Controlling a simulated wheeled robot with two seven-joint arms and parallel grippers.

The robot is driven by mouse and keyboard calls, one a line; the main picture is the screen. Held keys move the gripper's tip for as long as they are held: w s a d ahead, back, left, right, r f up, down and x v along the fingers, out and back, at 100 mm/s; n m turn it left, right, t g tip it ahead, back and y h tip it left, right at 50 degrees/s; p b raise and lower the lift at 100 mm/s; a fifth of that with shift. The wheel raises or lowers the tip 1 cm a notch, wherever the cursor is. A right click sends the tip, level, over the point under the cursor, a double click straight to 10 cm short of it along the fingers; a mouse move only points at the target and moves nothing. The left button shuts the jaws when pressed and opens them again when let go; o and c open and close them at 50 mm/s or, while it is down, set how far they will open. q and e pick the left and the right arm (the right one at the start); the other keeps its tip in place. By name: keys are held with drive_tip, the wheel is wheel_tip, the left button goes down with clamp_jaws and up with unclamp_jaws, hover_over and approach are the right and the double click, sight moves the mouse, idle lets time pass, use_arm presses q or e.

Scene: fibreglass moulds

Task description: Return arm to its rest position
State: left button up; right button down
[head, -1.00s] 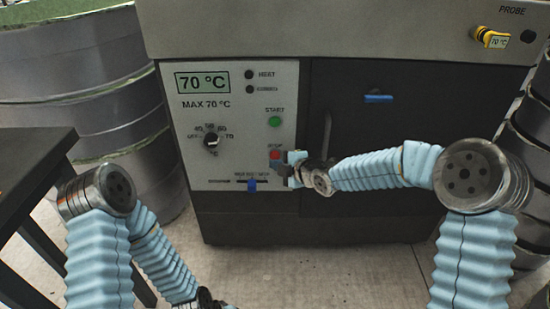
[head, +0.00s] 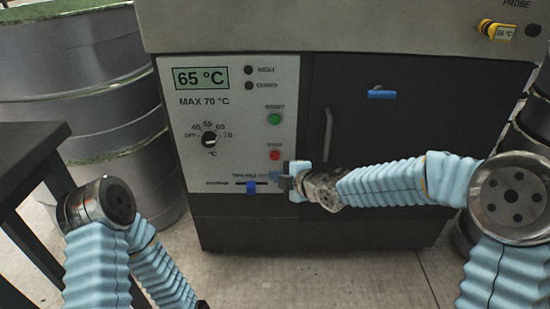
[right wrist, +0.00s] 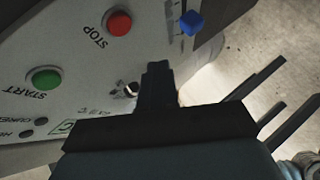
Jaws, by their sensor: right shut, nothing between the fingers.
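My right arm comes in from the right in the head view. Its gripper (head: 280,182) is shut and empty, a little in front of the panel's lower right part, below the red stop button (head: 275,155).
A dark table (head: 30,150) and a large metal drum (head: 100,90) stand at left. A yellow probe (head: 490,30) is at upper right.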

drive_tip(key=s+d+f+m+g+h+p, duration=0.1)
drive_tip(key=s+d+f+m, duration=0.15)
drive_tip(key=f, duration=0.35)
drive_tip(key=s+d+f+m+g+h+p, duration=0.1)
drive_tip(key=s+f+m, duration=0.1)
drive_tip(key=f+m, duration=0.3)
drive_tip(key=s+d+f+m+g+h+p, duration=0.1)
drive_tip(key=s+d+f+m+g, duration=0.2)
drive_tip(key=s+f+m, duration=0.5)
drive_tip(key=s+d+f+m+g+h+p, duration=0.1)
drive_tip(key=s+d+f+m+g, duration=0.3)
drive_tip(key=s, duration=1.2)
wheel_tip(320, 180, down, 7)
drive_tip(key=m, duration=0.4)
drive_tip(key=shift+s+d+m+p, duration=0.2)
drive_tip(key=shift+m+p, duration=0.15)
drive_tip(key=shift+p, duration=0.05)
